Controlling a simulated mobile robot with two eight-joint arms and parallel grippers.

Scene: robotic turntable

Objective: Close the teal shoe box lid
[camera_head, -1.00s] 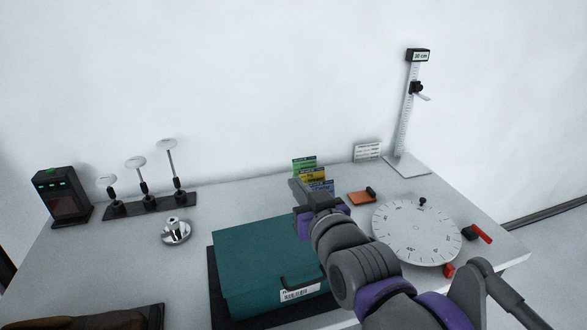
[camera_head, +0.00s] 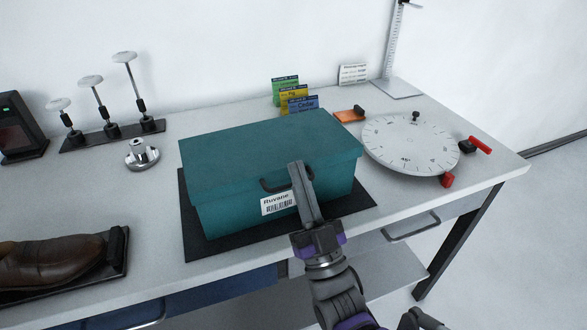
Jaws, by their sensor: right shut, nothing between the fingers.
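The teal shoe box (camera_head: 325,193) stands on a black mat (camera_head: 200,243) in the middle of the table. Its teal lid (camera_head: 258,145) lies flat over the top and looks closed, with its front edge overhanging the box wall. A dark handle (camera_head: 270,186) and a white label reading "Ruvane" (camera_head: 278,203) are at the front. My right gripper (camera_head: 296,166) is shut and empty, its fingers pointing up in front of the box by the handle. I cannot tell whether the fingertips touch the lid. My left gripper is not in view.
A round white dial turntable (camera_head: 410,143) with red parts is to the right. Coloured cards (camera_head: 297,98) and an orange block (camera_head: 349,115) stand behind. A brown shoe (camera_head: 50,262) lies on a black tray at left. Stands (camera_head: 100,105) and a metal knob (camera_head: 141,155) are at back left.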

